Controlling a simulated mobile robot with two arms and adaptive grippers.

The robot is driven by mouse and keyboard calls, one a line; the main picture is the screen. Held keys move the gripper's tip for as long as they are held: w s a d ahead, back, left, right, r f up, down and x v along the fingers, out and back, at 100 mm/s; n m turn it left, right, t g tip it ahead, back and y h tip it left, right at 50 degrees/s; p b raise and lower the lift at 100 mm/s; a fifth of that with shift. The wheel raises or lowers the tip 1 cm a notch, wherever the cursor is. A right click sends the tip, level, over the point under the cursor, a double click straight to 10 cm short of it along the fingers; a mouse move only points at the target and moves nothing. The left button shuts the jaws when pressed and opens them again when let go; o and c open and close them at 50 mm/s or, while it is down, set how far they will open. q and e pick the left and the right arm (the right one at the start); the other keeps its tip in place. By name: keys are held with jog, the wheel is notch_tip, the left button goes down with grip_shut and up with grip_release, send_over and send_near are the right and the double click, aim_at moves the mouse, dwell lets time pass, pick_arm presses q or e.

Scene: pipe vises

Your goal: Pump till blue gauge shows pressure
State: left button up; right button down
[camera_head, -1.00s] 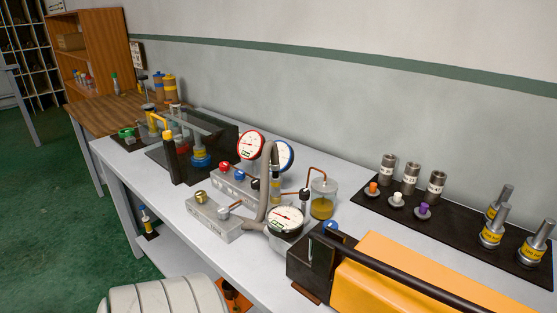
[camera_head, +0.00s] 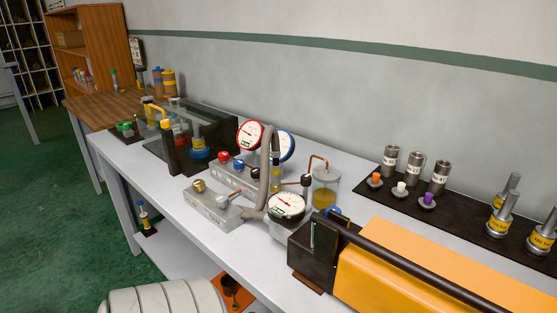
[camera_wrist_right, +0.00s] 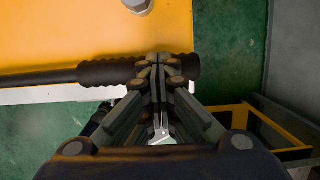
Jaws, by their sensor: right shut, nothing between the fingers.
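A yellow pump (camera_head: 410,270) with a long black handle bar (camera_head: 400,260) lies at the front right. In the right wrist view, my right gripper (camera_wrist_right: 160,62) is shut and empty, its fingertips overlapping the black ribbed handle grip (camera_wrist_right: 108,72). I cannot tell whether they touch it. The yellow pump body (camera_wrist_right: 70,30) is beyond the grip. My left gripper is out of view.
A third gauge (camera_head: 287,207) stands just left of the pump, near a jar of amber liquid (camera_head: 325,188). A metal block (camera_head: 215,207) with a valve is further left. A black mat (camera_head: 470,215) at right holds several metal fittings. Green floor shows around the bench.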

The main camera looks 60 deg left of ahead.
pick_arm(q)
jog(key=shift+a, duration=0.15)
pick_arm(e)
jog(key=shift+s+f, duration=0.1)
jog(key=shift+f, duration=0.2)
jog(key=r+p, duration=0.1)
jog(key=r, duration=0.1)
jog(key=r+p, duration=0.1)
jog(key=r, duration=0.1)
jog(key=r+p, duration=0.1)
jog(key=r, duration=0.2)
jog(key=shift+a+p, duration=0.3)
jog(key=shift+p, duration=0.05)
jog(key=shift+r, duration=0.3)
pick_arm(q)
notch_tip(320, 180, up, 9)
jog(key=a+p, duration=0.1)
jog(key=p, duration=0.4)
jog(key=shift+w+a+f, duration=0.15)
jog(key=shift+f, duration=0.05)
pick_arm(e)
notch_tip(320, 180, up, 8)
jog(key=a, duration=0.2)
jog(key=shift+s, duration=0.25)
jog(key=shift+a+f, duration=0.1)
